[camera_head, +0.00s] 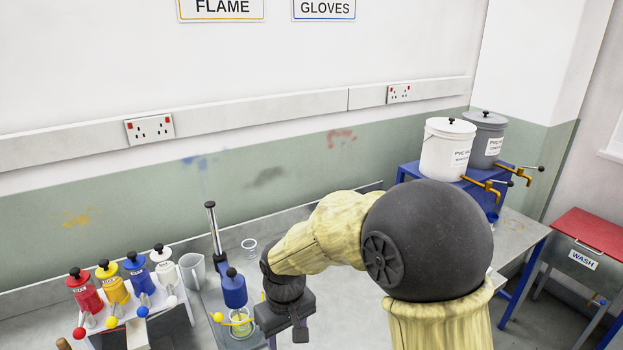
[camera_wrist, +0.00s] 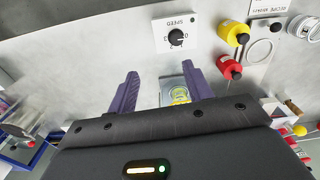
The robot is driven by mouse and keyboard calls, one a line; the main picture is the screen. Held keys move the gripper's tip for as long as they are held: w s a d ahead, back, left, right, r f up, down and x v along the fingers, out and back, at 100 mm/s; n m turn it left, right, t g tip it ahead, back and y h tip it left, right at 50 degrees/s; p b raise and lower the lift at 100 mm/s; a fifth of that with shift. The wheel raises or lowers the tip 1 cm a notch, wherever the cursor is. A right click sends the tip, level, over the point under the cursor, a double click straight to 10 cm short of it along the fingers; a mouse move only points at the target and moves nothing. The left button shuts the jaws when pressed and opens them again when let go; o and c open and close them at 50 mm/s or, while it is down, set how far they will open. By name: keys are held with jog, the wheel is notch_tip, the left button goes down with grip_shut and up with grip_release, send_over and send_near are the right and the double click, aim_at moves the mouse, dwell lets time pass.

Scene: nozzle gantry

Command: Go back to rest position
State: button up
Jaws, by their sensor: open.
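My gripper is at the end of my arm, low in the middle of the head view, beside the blue stirrer unit (camera_head: 233,289) on its stand. In the wrist view my gripper (camera_wrist: 160,73) has its two purple fingers spread apart, with nothing held between them. A clear cup with yellow-green contents (camera_wrist: 180,96) shows beyond the gripper, close to the right finger and seemingly apart from it. In the head view the cup (camera_head: 240,327) stands under the stirrer unit, just left of my gripper. The fingertips are hidden in the head view.
Red, yellow, blue and white dispensers (camera_head: 113,285) stand on a rack at left. A grey jug (camera_head: 192,270) and an empty glass (camera_head: 249,246) stand near the stirrer. Two tapped drums (camera_head: 447,150) stand at back right. In the wrist view, a speed dial panel (camera_wrist: 176,36) lies ahead.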

jog(key=s+d+m+t, duration=0.1)
jog(key=s+d+m, duration=0.2)
jog(key=d, duration=0.8)
jog(key=s+d+m+t, duration=0.1)
jog(key=s+d+m, duration=0.3)
jog(key=d, duration=0.6)
jog(key=shift+s+d+r, duration=0.35)
jog(key=c, duration=0.3)
